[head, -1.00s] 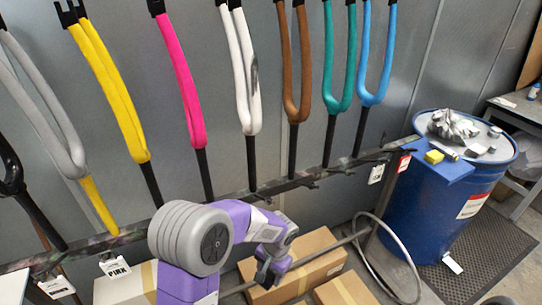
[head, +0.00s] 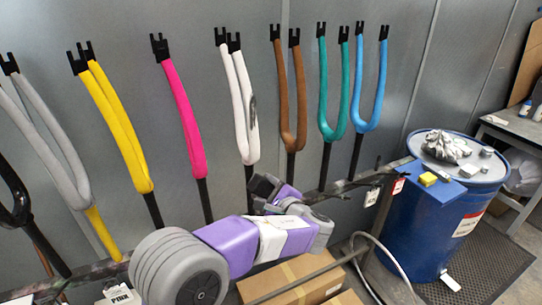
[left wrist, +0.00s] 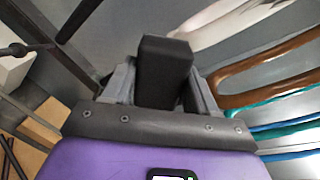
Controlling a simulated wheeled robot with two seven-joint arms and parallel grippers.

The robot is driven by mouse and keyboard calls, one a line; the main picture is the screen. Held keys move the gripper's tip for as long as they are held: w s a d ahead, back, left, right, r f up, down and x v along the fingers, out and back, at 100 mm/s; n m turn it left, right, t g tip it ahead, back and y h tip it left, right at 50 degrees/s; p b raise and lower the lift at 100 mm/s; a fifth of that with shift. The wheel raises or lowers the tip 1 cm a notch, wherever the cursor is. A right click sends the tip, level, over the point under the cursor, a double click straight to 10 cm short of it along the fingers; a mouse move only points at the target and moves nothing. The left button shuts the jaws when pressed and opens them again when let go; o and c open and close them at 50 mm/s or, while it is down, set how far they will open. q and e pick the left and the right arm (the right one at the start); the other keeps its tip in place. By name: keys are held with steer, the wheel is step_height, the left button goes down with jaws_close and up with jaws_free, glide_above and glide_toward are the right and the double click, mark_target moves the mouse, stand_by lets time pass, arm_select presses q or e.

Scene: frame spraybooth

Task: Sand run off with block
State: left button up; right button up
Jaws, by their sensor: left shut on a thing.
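The white fork (head: 244,120) hangs on the wall rack with its prongs up. A grey streak, which looks like the run (head: 253,112), marks its right prong. My left gripper (head: 263,188) is just below and right of the white fork's base in the head view, apart from the streak. It is shut on a black block (left wrist: 164,72), which stands out between the two fingers in the left wrist view. The block also shows as a dark shape in the head view (head: 264,185). My right gripper is not in view.
Yellow (head: 122,130), pink (head: 183,115), brown (head: 288,100), teal (head: 334,90) and blue (head: 371,85) forks hang alongside. A blue drum (head: 425,235) at right has a shelf with a yellow block (head: 428,179). Cardboard boxes (head: 300,280) lie below.

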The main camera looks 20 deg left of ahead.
mark_target(251, 91)
arm_select(q)
step_height(251, 91, up, 9)
steer(key=d+m+t, duration=0.1)
steer(key=t, duration=0.1)
steer(key=shift+y, duration=0.3)
steer(key=shift+w+d+r+p+x, duration=0.1)
steer(key=shift+p+x, duration=0.3)
steer(key=shift+x, duration=0.6)
steer(key=shift+w+d+r+p+x, duration=0.1)
steer(key=shift+p+x, duration=0.3)
steer(key=shift+x, duration=0.6)
steer(key=shift+w+d+r+p+x, duration=0.1)
steer(key=shift+p+x, duration=0.3)
steer(key=shift+x, duration=0.6)
steer(key=shift+w+a, duration=0.1)
steer(key=shift+a, duration=0.05)
steer(key=shift+x, duration=1.65)
steer(key=shift+r+p, duration=1.15)
steer(key=shift+r, duration=0.75)
step_height(251, 91, up, 11)
steer(key=p, duration=0.6)
steer(key=shift+w+a+f+p, duration=0.2)
steer(key=shift+w+a+p, duration=0.1)
steer(key=shift+w+a, duration=0.15)
steer(key=shift+f, duration=0.1)
